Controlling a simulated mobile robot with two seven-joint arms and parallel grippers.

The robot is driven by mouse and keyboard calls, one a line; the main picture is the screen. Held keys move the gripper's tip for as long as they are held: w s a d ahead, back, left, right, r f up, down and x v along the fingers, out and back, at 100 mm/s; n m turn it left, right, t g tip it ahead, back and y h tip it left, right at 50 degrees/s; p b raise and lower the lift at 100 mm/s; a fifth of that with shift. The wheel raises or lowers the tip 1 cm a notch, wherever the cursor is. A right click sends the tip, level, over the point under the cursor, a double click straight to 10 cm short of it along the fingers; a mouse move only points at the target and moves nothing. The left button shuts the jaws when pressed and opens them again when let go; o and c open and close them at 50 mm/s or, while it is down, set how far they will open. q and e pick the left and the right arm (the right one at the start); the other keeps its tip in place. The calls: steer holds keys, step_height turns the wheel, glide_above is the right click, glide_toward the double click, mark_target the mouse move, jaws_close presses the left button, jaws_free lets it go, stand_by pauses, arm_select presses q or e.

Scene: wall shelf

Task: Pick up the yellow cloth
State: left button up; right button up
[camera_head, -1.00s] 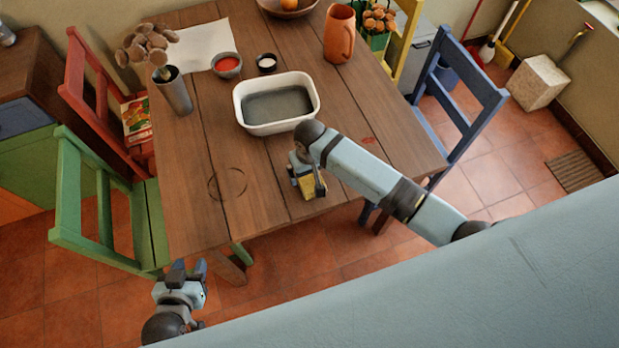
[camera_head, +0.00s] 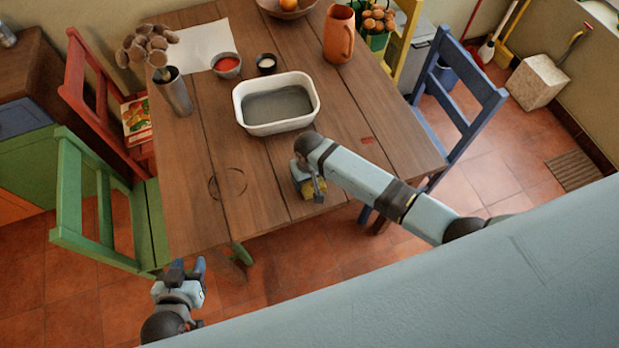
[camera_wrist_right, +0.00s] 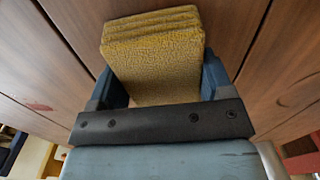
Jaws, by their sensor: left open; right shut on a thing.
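The yellow cloth (camera_head: 309,188) is a folded, textured stack near the front edge of the wooden table, partly hidden by my right gripper (camera_head: 312,190) in the head view. In the right wrist view the cloth (camera_wrist_right: 155,60) sits between the two blue fingers of my right gripper (camera_wrist_right: 160,85), which is shut on it. Whether the cloth touches the table is hard to tell. My left gripper (camera_head: 187,268) is open and empty, off the table's front edge at the lower left.
A white basin (camera_head: 277,120) with grey content stands behind the cloth on the table (camera_head: 200,190). Bowls, an orange jug (camera_head: 339,33) and a metal vase (camera_head: 174,92) stand farther back. Green (camera_head: 85,205), red (camera_head: 90,85) and blue (camera_head: 465,100) chairs surround the table.

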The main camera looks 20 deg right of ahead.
steer(key=shift+r, duration=0.15)
step_height(320, 180, up, 20)
stand_by(0.5)
